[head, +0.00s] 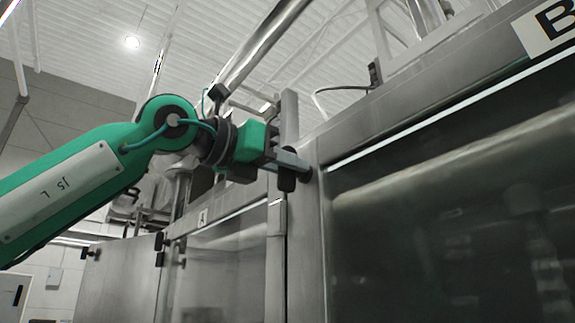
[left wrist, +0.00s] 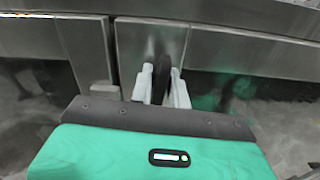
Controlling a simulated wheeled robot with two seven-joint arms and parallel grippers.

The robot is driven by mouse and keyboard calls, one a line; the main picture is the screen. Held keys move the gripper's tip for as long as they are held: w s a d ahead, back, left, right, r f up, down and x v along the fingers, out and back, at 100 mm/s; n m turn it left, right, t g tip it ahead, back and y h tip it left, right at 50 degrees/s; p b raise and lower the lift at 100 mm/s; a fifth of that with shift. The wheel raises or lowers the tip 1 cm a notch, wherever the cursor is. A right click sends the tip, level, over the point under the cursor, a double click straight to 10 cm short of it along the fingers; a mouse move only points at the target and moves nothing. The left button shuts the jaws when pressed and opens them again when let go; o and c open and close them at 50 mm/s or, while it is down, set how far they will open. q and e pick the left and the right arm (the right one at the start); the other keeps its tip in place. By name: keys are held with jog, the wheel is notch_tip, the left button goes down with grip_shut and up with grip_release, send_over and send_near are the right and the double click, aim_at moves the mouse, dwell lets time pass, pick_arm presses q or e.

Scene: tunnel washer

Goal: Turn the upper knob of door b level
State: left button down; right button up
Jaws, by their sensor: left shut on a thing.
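Door B (head: 455,200) has a large dark window in a steel frame and fills the right of the head view. Its upper knob (head: 287,179) is a black, upright handle on the steel post at the door's left edge. My left gripper (head: 300,167) reaches it from the left and is shut on it. In the left wrist view the dark knob (left wrist: 162,70) stands between the two pale fingers of the gripper (left wrist: 162,88). The fingers hide part of the knob. My right gripper is in neither view.
The label B (head: 551,25) is on the panel above the door. Door A (head: 220,265), with its own window and black knobs, stands further left. A steel pipe (head: 258,48) and a thin bent cable run above.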

pick_arm(q)
jog(key=shift+m, duration=1.2)
jog(key=m, duration=0.2)
jog(key=shift+s+m, duration=0.1)
jog(key=shift+m, duration=0.3)
jog(key=m, duration=0.2)
jog(key=shift+d+m, duration=0.1)
jog(key=shift+m, duration=0.2)
jog(key=m, duration=0.2)
jog(key=shift+s+m+p, duration=0.1)
jog(key=shift+m+p, duration=0.2)
jog(key=shift+m, duration=0.1)
jog(key=m+p, duration=0.1)
jog(key=m, duration=0.3)
jog(key=shift+f, duration=0.15)
jog(key=shift+d+f+m+p, duration=0.1)
jog(key=shift+m+p, duration=0.2)
jog(key=shift+m, duration=0.8)
jog(key=shift+f, duration=0.1)
